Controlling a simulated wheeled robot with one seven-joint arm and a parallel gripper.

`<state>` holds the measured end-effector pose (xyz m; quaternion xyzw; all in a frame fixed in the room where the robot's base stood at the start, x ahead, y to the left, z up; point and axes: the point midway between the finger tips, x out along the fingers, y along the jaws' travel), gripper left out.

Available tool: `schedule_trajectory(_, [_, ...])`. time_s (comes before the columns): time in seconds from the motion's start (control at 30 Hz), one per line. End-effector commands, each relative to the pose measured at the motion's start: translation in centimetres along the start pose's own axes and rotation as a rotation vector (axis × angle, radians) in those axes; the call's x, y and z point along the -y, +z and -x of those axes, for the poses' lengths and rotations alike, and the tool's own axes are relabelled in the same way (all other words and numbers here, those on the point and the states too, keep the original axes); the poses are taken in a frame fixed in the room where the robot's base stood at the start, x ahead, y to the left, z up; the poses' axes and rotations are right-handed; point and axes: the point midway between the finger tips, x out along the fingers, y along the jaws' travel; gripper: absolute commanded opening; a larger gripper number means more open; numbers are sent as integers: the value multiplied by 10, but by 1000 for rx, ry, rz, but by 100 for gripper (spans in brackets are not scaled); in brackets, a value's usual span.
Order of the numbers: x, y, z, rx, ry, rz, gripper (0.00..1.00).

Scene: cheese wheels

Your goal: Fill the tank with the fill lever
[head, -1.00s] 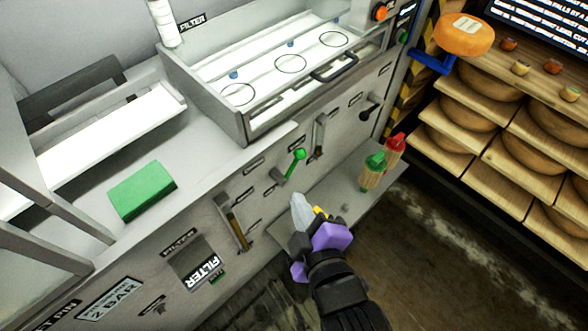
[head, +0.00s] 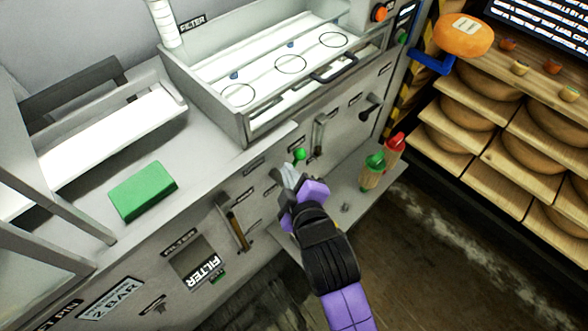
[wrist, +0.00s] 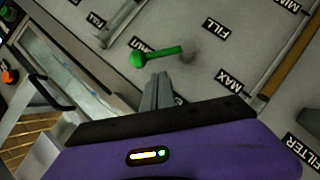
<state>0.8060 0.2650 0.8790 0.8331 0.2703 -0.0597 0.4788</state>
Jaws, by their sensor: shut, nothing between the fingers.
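The lever with a green ball knob (head: 299,154) sticks out of the grey machine front; in the wrist view its green stem (wrist: 165,52) lies nearly level beside a FILL label (wrist: 213,25). My gripper (head: 287,174) is shut and empty, just below the knob in the head view, hiding the stem there. In the wrist view its fingertips (wrist: 158,78) are close under the stem; I cannot tell whether they touch it. A MAX label (wrist: 236,80) and a brownish strip gauge (head: 236,226) are on the panel. I cannot tell which part is the tank.
A lit tray (head: 262,75) with circles sits above the panel. A green block (head: 143,191) lies on the counter. Green-topped (head: 371,172) and red-topped (head: 393,153) bottles stand on a low shelf (head: 350,200) right of my gripper. Cheese shelves (head: 500,120) stand at the right.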

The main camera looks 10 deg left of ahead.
Motion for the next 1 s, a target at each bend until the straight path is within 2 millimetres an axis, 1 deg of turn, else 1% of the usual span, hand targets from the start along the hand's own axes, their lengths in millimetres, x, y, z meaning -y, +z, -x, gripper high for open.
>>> schedule_trajectory(0.03, [0,6,-5,2,-1,-3,0])
schedule_trajectory(0.1, [0,11,-10,1,-1,-1,0])
schedule_trajectory(0.27, [1,18,-17,0,-1,-1,0])
schedule_trajectory(0.7, [0,19,-18,-1,-2,-4,0])
schedule_trajectory(1.0, [-2,21,-19,0,-31,-47,0])
